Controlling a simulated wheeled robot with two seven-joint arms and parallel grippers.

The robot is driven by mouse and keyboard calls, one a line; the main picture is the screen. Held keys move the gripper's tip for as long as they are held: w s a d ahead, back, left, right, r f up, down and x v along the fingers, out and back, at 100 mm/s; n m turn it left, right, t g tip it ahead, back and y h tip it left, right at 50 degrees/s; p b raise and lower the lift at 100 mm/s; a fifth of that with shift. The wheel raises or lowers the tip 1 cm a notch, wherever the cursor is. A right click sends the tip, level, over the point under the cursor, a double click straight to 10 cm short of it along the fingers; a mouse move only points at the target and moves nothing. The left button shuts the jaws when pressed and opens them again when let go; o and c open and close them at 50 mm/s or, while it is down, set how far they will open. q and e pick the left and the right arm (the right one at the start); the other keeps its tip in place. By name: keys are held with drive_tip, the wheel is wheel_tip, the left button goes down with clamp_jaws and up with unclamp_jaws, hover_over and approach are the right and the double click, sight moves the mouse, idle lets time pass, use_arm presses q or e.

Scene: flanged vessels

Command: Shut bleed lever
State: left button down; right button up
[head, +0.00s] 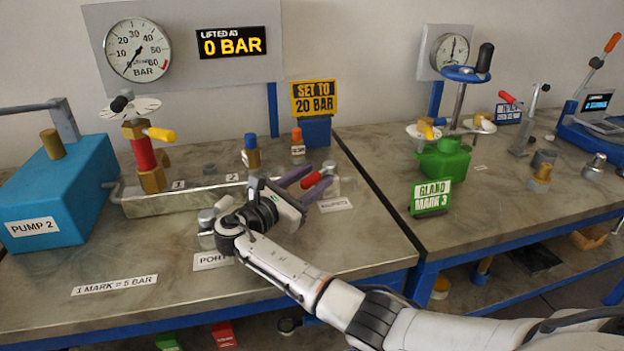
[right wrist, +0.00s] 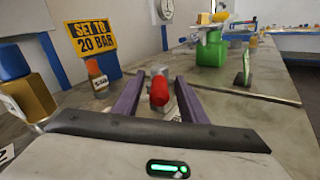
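A small red-handled lever (head: 312,180), which I take for the bleed lever, stands on a metal fitting (head: 331,176) near the right edge of the left bench. A small label lies in front of it, too small to read. My right gripper (head: 308,182) reaches it from the left with its purple fingers apart. In the right wrist view the red handle (right wrist: 159,90) sits between the two fingers (right wrist: 160,92), with a gap on each side. The fitting under the handle is partly hidden there. My left gripper is not in view.
A blue-capped fitting (head: 250,152) and an orange-capped fitting (head: 297,145) stand behind the gripper, before the "SET TO 20 BAR" sign (head: 314,97). A red valve with a yellow lever (head: 160,134) stands at left. The front of the left bench is mostly clear.

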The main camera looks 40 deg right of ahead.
drive_tip(key=v, duration=1)
drive_tip(key=shift+a+b, duration=0.15)
drive_tip(key=shift+b, duration=0.15)
